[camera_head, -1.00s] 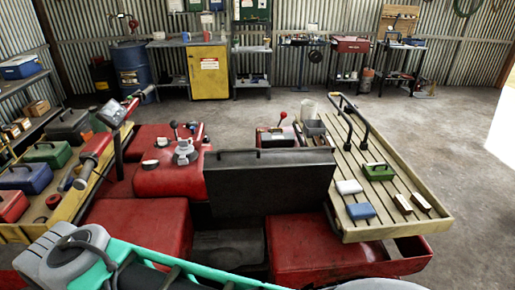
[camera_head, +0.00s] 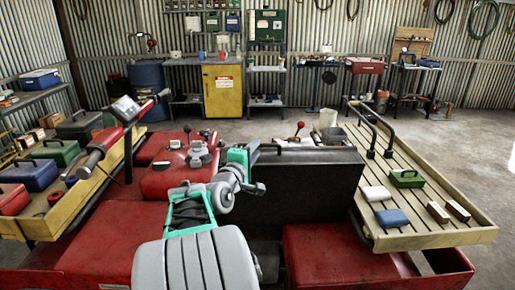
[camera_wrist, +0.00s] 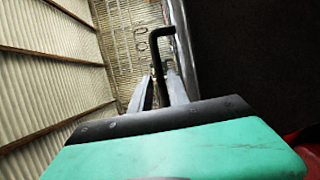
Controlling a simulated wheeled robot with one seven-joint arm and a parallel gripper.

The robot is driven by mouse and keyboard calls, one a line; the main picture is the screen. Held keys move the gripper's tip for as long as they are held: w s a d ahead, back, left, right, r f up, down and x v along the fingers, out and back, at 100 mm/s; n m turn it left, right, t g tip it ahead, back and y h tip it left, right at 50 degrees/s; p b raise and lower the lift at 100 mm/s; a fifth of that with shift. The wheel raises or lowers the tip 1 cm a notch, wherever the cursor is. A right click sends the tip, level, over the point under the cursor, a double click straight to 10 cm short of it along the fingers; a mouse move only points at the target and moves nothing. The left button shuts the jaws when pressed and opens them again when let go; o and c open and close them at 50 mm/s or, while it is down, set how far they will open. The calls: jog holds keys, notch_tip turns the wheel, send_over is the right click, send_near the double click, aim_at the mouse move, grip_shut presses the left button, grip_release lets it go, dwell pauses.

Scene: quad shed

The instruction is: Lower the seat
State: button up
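The seat (camera_head: 315,190) is a black panel standing upright in the middle of the red vehicle. A thin black handle runs along its top edge. My gripper (camera_head: 256,152) is at the seat's upper left corner, seen partly from behind. In the wrist view, the seat (camera_wrist: 250,55) is a dark surface on the right. There, my gripper (camera_wrist: 160,85) shows two fingers apart, with the bent black handle (camera_wrist: 157,52) between or just beyond them. I cannot tell whether either finger touches it.
The red vehicle body (camera_head: 345,255) lies in front and around the seat. A slatted wooden rack (camera_head: 425,165) with small boxes is to the right. A tray (camera_head: 60,215) with toolboxes is to the left. Open concrete floor lies behind, before benches and a yellow cabinet (camera_head: 222,90).

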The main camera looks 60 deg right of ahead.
jog(key=d, duration=0.3)
jog(key=shift+w+d, duration=0.2)
jog(key=shift+d, duration=0.1)
grip_shut()
jog(key=shift+f, duration=0.1)
dwell(1.1)
